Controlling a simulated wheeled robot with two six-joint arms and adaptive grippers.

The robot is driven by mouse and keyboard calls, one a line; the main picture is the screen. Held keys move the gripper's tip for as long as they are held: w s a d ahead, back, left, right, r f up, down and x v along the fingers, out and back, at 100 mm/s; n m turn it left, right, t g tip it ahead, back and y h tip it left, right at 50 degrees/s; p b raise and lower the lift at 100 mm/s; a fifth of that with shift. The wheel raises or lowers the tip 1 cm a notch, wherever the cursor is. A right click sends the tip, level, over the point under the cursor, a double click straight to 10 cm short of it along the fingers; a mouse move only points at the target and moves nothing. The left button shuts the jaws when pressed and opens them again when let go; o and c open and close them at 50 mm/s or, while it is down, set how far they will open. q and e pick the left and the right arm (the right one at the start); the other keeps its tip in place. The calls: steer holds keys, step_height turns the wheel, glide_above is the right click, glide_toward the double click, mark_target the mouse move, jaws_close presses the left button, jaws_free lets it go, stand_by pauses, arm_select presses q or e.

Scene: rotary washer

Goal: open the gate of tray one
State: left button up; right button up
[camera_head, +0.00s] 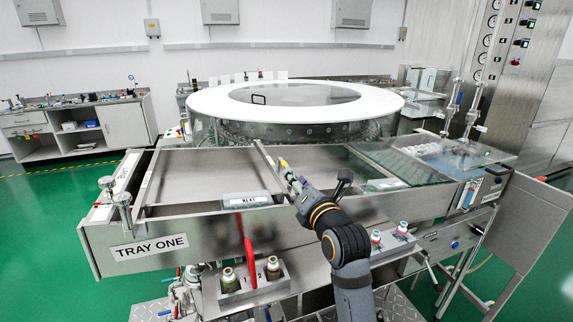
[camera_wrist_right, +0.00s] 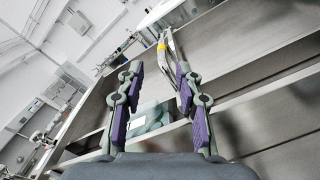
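Tray one (camera_head: 150,247) is a steel trough with a "TRAY ONE" label on its front left wall. A slim metal bar (camera_head: 264,155) crosses the trough near its middle. A metal lever with a yellow band (camera_wrist_right: 163,46) shows beyond the fingertips in the right wrist view; I cannot tell for sure whether it is the gate's handle. My right gripper (camera_head: 289,177) is over the trough, close to the bar's near end. In the wrist view its purple-padded fingers (camera_wrist_right: 156,85) are apart with nothing held between them. My left gripper is not in view.
A round white-rimmed washer (camera_head: 300,87) stands behind the trough. A labelled clear-topped box (camera_head: 247,200) lies at the trough's front edge, left of my right gripper. A red lever (camera_head: 247,250) and capped bottles (camera_head: 229,280) are in front. A glass cover (camera_head: 400,163) lies right.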

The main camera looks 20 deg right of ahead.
steer(key=w+p, duration=0.1)
steer(key=w, duration=0.4)
steer(key=shift+w+a+f, duration=0.1)
steer(key=shift+f, duration=0.05)
steer(key=w, duration=0.2)
steer(key=shift+w, duration=0.4)
steer(key=shift+w+f, duration=0.1)
steer(key=shift+w, duration=0.1)
steer(key=shift+c, duration=0.6)
steer(key=c, duration=0.5)
jaws_close()
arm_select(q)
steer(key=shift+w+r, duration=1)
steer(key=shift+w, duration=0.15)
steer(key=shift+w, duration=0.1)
